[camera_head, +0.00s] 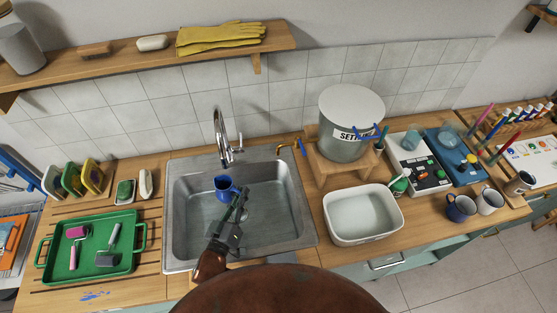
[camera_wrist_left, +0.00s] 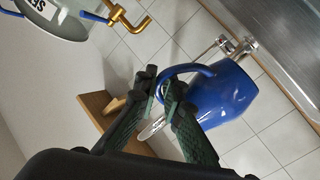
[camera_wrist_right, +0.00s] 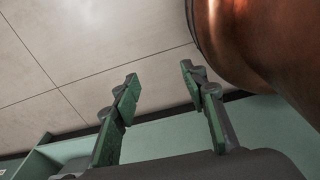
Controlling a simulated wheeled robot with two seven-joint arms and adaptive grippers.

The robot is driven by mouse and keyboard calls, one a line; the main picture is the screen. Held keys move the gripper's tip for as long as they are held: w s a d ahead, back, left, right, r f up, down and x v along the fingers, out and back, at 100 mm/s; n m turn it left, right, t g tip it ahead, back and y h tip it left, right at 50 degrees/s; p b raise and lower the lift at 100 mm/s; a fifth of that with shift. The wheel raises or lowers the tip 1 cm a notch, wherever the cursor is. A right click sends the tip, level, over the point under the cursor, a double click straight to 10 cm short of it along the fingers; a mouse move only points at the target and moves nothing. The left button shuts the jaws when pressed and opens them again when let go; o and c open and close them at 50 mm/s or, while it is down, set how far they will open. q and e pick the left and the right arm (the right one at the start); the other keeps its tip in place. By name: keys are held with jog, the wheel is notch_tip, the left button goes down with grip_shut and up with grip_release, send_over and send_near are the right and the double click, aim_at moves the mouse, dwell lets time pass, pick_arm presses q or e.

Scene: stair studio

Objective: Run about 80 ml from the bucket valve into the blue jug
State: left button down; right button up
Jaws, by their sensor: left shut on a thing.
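The blue jug (camera_head: 224,187) is over the sink basin, below and left of the brass valve (camera_head: 299,146) of the lidded grey bucket (camera_head: 345,122). My left gripper (camera_head: 241,199) is shut on the jug's handle. In the left wrist view the gripper (camera_wrist_left: 161,88) pinches the handle, and the jug (camera_wrist_left: 226,98) hangs beside the fingers. The brass valve (camera_wrist_left: 131,22) shows apart from the jug there, with no visible stream. The jug's inside and level cannot be read. My right gripper (camera_wrist_right: 159,73) is open and empty, seen only in the right wrist view.
The bucket stands on a wooden stand (camera_head: 318,168) right of the sink (camera_head: 302,208). A chrome faucet (camera_head: 221,140) rises behind the basin. A white tub (camera_head: 362,226) is in front of the stand. A green tray (camera_head: 92,262) lies left of the sink. Mugs (camera_head: 461,207) stand at right.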

pick_arm(q)
jog(key=w+d+m+g+h+p, duration=0.1)
jog(key=w+d+m+g+h, duration=0.2)
jog(key=d, duration=0.4)
jog(key=w+d+m+g+h+p, duration=0.1)
jog(key=w+d+m+h, duration=0.1)
jog(key=w+d+h, duration=0.4)
notch_tip(320, 180, down, 7)
jog(key=s+d+y, duration=0.1)
jog(key=s, duration=0.1)
pick_arm(e)
jog(key=shift+s+r, duration=0.2)
jog(key=shift+r, duration=1)
pick_arm(q)
jog(key=shift+s, duration=0.1)
pick_arm(e)
jog(key=shift+d, duration=0.1)
jog(key=shift+c, duration=0.3)
